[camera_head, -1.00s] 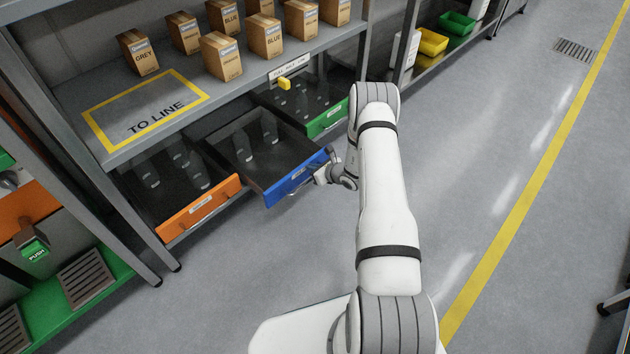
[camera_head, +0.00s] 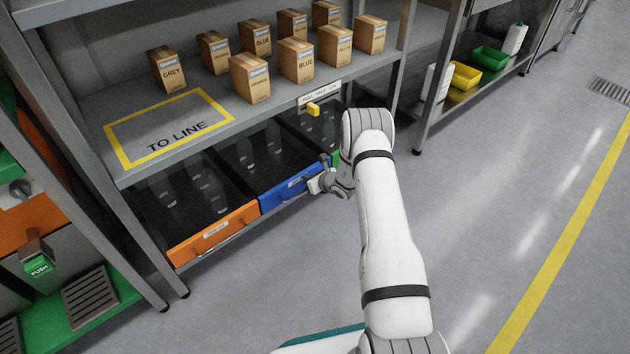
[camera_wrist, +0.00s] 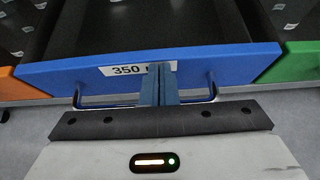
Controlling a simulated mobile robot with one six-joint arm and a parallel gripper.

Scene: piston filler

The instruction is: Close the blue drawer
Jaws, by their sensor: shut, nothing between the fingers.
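The blue drawer (camera_head: 285,191) is under the shelf, between the orange and green drawers. In the head view its front is about level with the orange front. In the wrist view, the blue front (camera_wrist: 225,64) carries a label reading "350" and a bar handle (camera_wrist: 92,104). My gripper (camera_head: 322,184) is at the drawer front, toward its right side in the head view. In the wrist view its fingers (camera_wrist: 159,72) are together, with nothing between them, over the middle of the handle and at the label. Whether the tips press on the front is hard to tell.
The orange drawer (camera_head: 213,237) is at the left, and the green drawer (camera_wrist: 300,62) is at the right. Several cartons (camera_head: 250,78) stand on the shelf above. A yellow tab (camera_head: 313,109) hangs at the shelf edge. The floor (camera_head: 500,200) at the right is clear.

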